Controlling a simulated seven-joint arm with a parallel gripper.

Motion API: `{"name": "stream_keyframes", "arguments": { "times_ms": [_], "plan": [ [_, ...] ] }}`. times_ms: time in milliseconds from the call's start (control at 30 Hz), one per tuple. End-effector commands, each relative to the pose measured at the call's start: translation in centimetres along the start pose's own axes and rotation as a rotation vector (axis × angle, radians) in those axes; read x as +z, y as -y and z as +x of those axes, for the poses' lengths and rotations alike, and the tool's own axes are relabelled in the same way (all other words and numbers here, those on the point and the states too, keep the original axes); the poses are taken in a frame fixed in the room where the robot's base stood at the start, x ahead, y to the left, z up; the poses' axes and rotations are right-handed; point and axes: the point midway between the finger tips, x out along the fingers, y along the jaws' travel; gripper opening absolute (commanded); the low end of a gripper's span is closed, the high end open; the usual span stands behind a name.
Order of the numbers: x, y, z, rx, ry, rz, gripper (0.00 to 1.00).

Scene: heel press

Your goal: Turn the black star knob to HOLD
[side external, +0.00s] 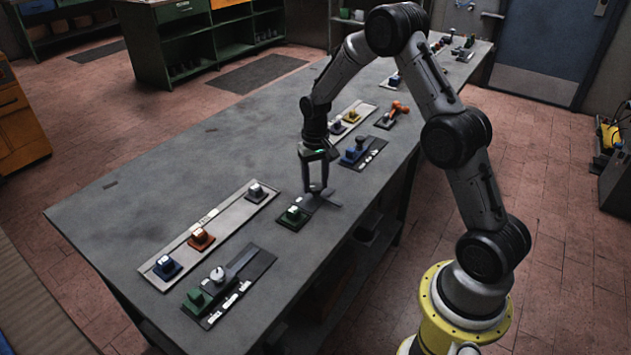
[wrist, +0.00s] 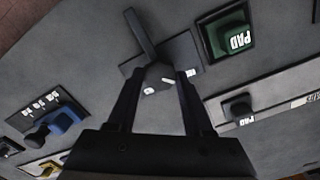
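My gripper (side external: 316,188) points down over the middle of the table, its two fingers apart with a gap between them. In the wrist view the fingertips (wrist: 160,78) straddle the near part of a small dark plate (wrist: 184,50). A dark bar-like handle (wrist: 140,34) stands out from this plate, with small white marks near the fingertips. I cannot read the marks or make out a star shape. I cannot tell whether the fingers touch anything. A green block marked PAD (wrist: 228,36) is beside the plate; it also shows in the side view (side external: 293,216).
A blue block with a dark knob (side external: 360,146) stands behind my gripper. A long light strip (side external: 226,214) with several coloured blocks lies at the front left. A dark panel (side external: 252,263) with a pale knob (side external: 216,274) lies nearer. The table's left side is mostly clear.

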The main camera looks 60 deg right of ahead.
Motion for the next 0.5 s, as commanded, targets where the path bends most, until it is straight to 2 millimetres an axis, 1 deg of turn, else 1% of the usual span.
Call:
{"name": "stream_keyframes", "arguments": {
  "times_ms": [33, 100, 167, 200, 500],
  "plan": [
    [-0.01, -0.02, -0.02, 0.0, 0.0, 0.0, 0.27],
    [-0.01, -0.02, -0.03, 0.0, 0.0, 0.0, 0.14],
    [-0.01, -0.02, -0.03, 0.0, 0.0, 0.0, 0.04],
    [-0.02, -0.02, -0.03, 0.0, 0.0, 0.0, 0.0],
    [-0.03, -0.03, -0.05, 0.0, -0.001, 0.0, 0.0]
  ]
}}
